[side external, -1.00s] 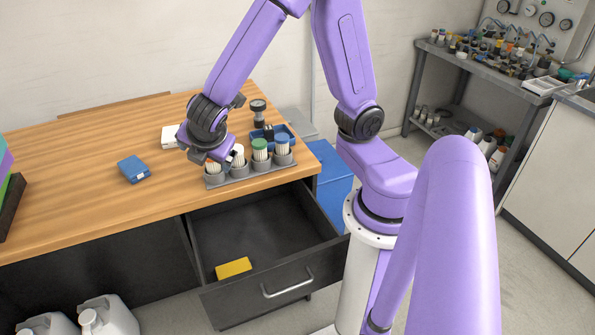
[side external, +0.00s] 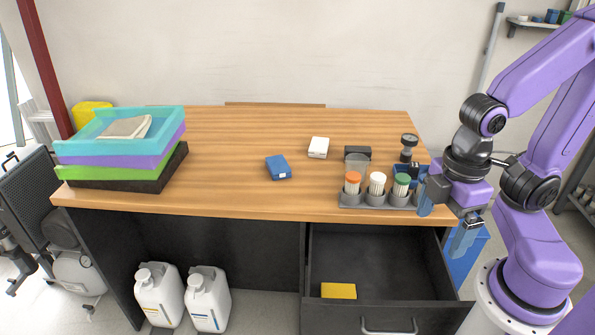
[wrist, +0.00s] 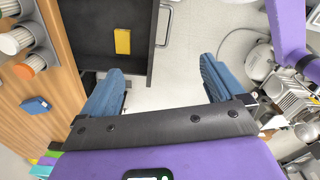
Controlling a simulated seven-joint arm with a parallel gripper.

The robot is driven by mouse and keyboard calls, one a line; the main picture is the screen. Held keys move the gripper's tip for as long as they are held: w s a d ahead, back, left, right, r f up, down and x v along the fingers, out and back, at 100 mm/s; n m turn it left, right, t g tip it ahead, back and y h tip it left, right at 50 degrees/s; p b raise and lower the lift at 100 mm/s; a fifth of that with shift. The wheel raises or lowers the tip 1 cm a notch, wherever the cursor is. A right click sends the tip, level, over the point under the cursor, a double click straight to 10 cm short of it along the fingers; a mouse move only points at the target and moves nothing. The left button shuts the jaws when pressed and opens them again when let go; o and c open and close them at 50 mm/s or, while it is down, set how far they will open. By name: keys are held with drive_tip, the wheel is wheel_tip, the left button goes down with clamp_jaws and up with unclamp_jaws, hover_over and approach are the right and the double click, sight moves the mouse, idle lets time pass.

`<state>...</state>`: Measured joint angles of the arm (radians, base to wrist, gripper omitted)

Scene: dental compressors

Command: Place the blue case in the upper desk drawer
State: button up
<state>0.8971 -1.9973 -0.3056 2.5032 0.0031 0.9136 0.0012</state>
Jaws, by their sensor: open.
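The blue case (side external: 278,167) lies flat on the middle of the wooden desk top, with a small white label on its front; it also shows at the left of the wrist view (wrist: 37,105). The desk drawer (side external: 390,262) under the right part of the top is pulled open, and it shows at the top of the wrist view (wrist: 95,30). A yellow block (side external: 338,290) lies inside it near the front. My gripper (side external: 445,220) is open and empty at the desk's right end, well right of the blue case. Its blue fingers (wrist: 160,85) are wide apart.
A grey rack (side external: 375,200) of several capped containers stands at the desk's right front, close to my gripper. A white box (side external: 318,147) lies behind the blue case. Stacked coloured trays (side external: 120,150) stand at the left. White jugs (side external: 208,298) stand below. The desk's front middle is clear.

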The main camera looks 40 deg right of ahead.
drive_tip(key=w+d+f+n+t+h, duration=0.25)
drive_tip(key=w+n+h, duration=0.2)
drive_tip(key=w, duration=0.85)
drive_tip(key=n+t+h, duration=0.1)
drive_tip(key=n+t, duration=0.9)
drive_tip(key=n, duration=0.4)
approach(280, 167)
drive_tip(key=shift+n, duration=0.25)
drive_tip(key=x, duration=0.9)
drive_tip(key=shift+w+f, duration=0.2)
drive_tip(key=shift+f, duration=0.1)
drive_tip(key=c, duration=1.2)
drive_tip(key=shift+r, duration=0.2)
